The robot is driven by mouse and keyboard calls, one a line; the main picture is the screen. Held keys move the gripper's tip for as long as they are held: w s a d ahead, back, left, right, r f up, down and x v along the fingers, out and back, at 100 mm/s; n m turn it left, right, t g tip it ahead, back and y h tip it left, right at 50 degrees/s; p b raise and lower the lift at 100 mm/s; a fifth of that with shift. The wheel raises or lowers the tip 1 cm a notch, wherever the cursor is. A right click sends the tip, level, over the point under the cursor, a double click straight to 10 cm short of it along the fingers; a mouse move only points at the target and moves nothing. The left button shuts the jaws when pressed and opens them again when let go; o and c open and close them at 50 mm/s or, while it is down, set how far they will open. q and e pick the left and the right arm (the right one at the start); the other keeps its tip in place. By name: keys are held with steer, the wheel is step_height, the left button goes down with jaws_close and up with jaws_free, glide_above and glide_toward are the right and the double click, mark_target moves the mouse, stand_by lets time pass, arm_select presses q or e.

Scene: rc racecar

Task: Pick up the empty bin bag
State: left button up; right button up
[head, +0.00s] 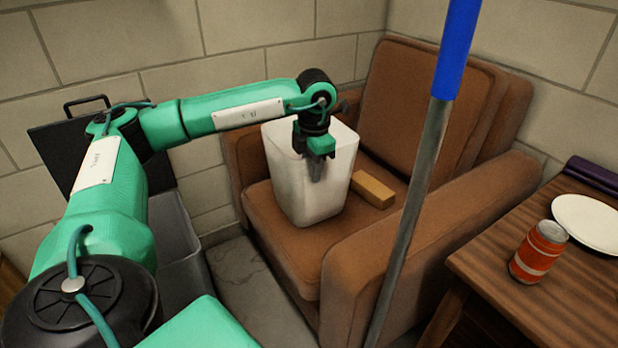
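A white, slightly see-through, open-topped container shaped like a bin or stiff bag (290,190) stands upright on the seat of the brown armchair. I see no other thing that looks like a bin bag. My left gripper (317,172) points down at the container's upper part, overlapping its near side and rim in the head view. The fingers look close together, but I cannot tell whether they are inside it, in front of it or gripping its edge. The container's inside bottom is hidden. My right gripper is out of view.
A tan block (373,190) lies on the armchair (340,255) beside the container. A blue and grey pole (418,185) crosses in front. A wooden table (510,290) at right holds an orange can (538,252) and white plate (590,222). A grey open bin (172,235) stands left.

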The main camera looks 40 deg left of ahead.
arm_select(q)
steer(key=shift+f, duration=0.25)
stand_by(0.4)
jaws_close()
